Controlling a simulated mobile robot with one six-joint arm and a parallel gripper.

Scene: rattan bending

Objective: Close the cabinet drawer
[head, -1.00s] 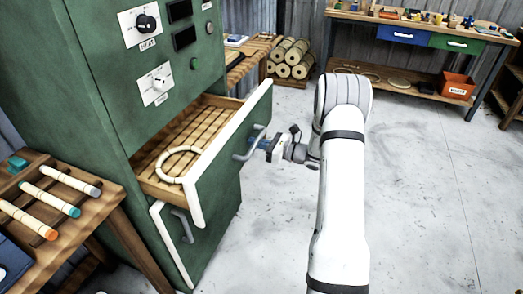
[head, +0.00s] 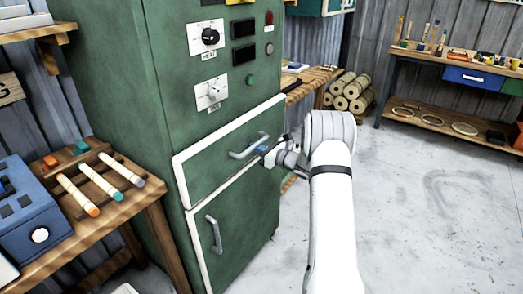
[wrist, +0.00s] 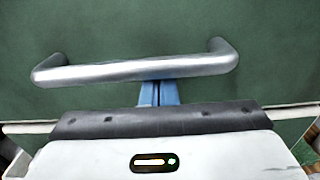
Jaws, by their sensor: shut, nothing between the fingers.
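The green cabinet (head: 120,95) stands at the left of the head view. My gripper (head: 264,150) is at the right end of the handle. In the wrist view my gripper's blue fingers (wrist: 158,92) are together, with nothing between them, just under the handle bar. Whether the fingertips touch the drawer front is hidden behind the bar.
A lower door with a grey handle (head: 213,234) is below the drawer. A wooden side table (head: 110,215) with coloured rods stands left of the cabinet. Rolled bundles (head: 350,92) and a workbench (head: 455,120) are at the back. The floor on the right is clear.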

